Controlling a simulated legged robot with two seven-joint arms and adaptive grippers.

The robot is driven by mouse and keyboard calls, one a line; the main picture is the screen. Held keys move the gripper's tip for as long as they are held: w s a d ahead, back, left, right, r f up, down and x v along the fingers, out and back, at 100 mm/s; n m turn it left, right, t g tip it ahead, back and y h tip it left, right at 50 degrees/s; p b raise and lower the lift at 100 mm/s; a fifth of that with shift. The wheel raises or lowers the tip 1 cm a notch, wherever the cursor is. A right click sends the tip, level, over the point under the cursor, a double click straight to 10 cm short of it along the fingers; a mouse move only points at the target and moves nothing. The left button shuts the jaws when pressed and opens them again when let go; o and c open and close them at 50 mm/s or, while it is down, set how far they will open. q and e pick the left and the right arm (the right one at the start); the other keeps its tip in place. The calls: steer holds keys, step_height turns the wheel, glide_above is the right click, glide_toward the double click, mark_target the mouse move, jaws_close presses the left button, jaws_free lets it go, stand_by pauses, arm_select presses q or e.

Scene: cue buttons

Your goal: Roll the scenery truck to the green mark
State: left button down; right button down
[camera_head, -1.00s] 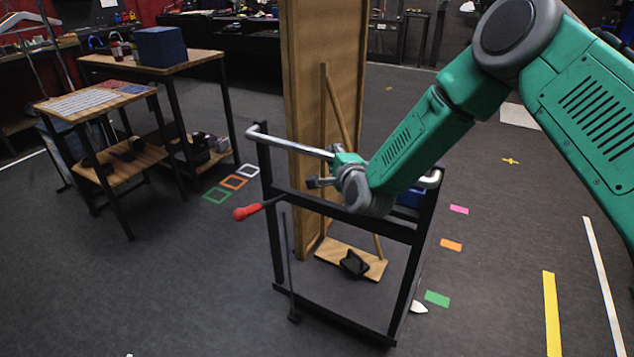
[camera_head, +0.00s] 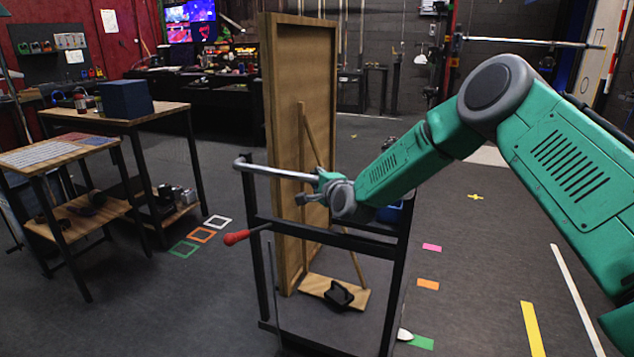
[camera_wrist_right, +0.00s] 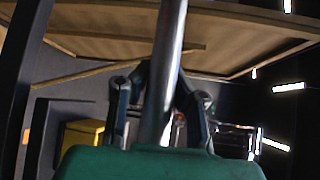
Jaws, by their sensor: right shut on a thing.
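The scenery truck is a black metal frame (camera_head: 322,237) with a silver push bar (camera_head: 272,170) across its top and a tall wooden flat (camera_head: 300,120) standing in it, held by a diagonal brace. A red-tipped lever (camera_head: 237,237) sticks out at its left. My right gripper (camera_head: 316,186) is shut on the push bar; in the right wrist view its fingers stand on both sides of the bar (camera_wrist_right: 165,80). A solid green mark (camera_head: 421,342) lies on the floor by the truck's lower right corner. A green outlined square (camera_head: 184,249) lies on the floor left of the truck. My left gripper is not in view.
Orange (camera_head: 428,284) and pink (camera_head: 432,247) marks lie right of the truck, with a yellow strip (camera_head: 532,330) farther right. Orange and white outlined squares lie at left. Wooden-topped tables (camera_head: 165,110) stand at left.

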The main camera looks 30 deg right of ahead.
steer(key=shift+a+r, duration=0.15)
steer(key=shift+a, duration=0.45)
steer(key=c, duration=1.4)
jaws_free()
steer(key=shift+a, duration=0.1)
steer(key=shift+o, duration=0.2)
steer(key=shift+w, duration=0.15)
steer(key=shift+s+d, duration=0.25)
steer(key=shift+s, duration=0.05)
steer(key=s+a+r, duration=0.1)
steer(key=s, duration=1)
steer(key=shift+a+r, duration=0.2)
steer(key=shift+a, duration=0.1)
steer(key=shift+s+a+f, duration=0.1)
